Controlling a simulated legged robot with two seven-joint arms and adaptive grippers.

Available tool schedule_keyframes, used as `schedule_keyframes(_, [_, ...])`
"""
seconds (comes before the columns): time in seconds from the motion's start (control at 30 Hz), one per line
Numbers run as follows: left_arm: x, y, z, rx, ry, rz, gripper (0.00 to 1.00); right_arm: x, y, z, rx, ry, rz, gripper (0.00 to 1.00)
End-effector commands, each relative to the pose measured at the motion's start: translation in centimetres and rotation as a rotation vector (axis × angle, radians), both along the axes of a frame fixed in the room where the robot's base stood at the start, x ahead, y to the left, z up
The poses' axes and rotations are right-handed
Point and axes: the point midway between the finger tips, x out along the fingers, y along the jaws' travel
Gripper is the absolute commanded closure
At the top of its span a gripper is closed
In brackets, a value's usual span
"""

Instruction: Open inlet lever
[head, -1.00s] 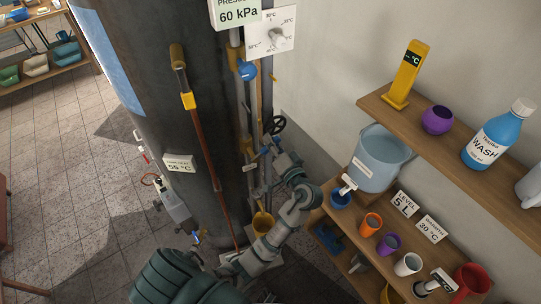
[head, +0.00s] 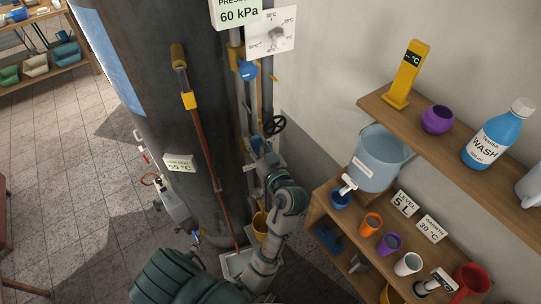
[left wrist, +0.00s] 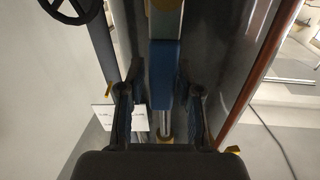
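My left gripper (head: 258,146) is up against the vertical pipes beside the dark tank. In the left wrist view my left gripper (left wrist: 162,115) is open, one finger on each side of a blue bar (left wrist: 164,70), which looks like a lever handle. Gaps show between the bar and both fingers. In the head view the bar cannot be told apart from the gripper. I cannot tell whether it is the inlet lever. Another blue handle (head: 247,70) sits higher on the pipes. My right gripper is not in view.
A black handwheel (head: 274,124) is close to the right of my left gripper; it also shows in the left wrist view (left wrist: 68,10). A copper-coloured pipe (head: 207,150) runs down the tank (head: 150,100). A wooden shelf (head: 340,225) with cups stands at the right.

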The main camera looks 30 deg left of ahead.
Motion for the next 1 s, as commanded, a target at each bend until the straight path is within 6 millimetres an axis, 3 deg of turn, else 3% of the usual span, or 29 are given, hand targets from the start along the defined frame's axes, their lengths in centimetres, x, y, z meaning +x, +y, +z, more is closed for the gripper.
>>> schedule_keyframes(0.37, [-0.1, -0.1, 0.1, 0.004, 0.001, 0.001, 0.5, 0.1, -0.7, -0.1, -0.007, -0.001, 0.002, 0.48])
schedule_keyframes(1.0, [-2.9, -4.8, 0.0, 0.005, 0.003, 0.001, 0.5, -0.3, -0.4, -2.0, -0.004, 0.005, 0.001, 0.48])
